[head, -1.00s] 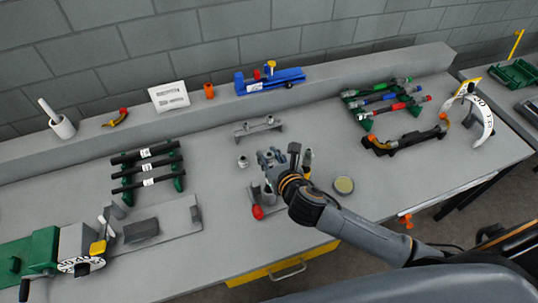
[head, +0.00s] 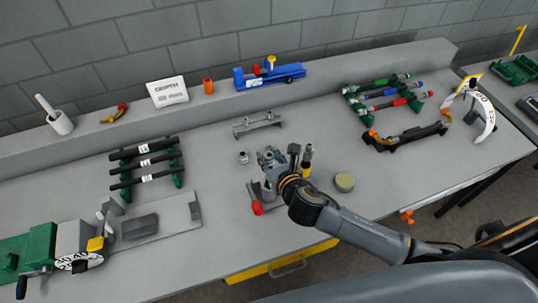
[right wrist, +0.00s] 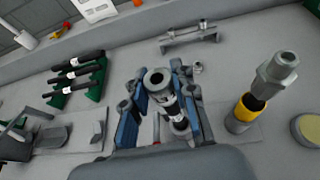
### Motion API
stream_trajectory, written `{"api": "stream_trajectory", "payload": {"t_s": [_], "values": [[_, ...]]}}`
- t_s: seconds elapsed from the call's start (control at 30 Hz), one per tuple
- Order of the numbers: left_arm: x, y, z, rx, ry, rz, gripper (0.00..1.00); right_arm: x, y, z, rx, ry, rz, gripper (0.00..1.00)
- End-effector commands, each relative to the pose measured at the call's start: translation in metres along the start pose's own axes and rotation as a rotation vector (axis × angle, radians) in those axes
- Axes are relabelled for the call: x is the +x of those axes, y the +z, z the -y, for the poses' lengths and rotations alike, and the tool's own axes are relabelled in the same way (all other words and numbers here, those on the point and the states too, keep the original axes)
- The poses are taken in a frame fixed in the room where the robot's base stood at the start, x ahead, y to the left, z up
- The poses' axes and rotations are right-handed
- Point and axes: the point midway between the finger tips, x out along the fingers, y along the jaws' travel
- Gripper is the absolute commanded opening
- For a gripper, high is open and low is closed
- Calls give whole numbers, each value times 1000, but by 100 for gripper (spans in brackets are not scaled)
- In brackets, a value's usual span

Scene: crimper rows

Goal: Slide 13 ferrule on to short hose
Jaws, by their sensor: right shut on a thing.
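My right gripper (head: 271,158) is shut over the front middle of the bench. In the right wrist view its fingers (right wrist: 165,105) close around a grey metal ring, which looks like the ferrule (right wrist: 158,78). Below the ring shows a dark tube with a white label, which looks like the short hose (right wrist: 170,107). Ring and tube line up; I cannot tell how far one is over the other. The number on the ferrule is not readable. Below the gripper is a holder with a red knob (head: 257,208), partly hidden. My left gripper is out of view.
A small loose metal fitting (head: 243,157) stands left of the gripper. A yellow-ringed tool (head: 307,160) and a round tin (head: 344,182) stand close on the right. A metal stand (head: 257,124) is behind. Black hoses lie on a rack (head: 178,180) at the left.

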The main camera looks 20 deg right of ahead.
Motion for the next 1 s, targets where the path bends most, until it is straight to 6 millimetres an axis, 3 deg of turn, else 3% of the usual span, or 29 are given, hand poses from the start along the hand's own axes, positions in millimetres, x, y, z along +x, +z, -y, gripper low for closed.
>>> {"api": "stream_trajectory", "payload": {"t_s": [0.53,0.57,0.67,1.0], "values": [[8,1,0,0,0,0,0,6,-13,0,0,1,0,0],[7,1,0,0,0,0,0,5,-12,0,0,1,0,32],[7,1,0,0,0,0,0,5,-12,0,0,1,0,53],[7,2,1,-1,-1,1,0,3,-13,0,0,0,-1,53]]}}
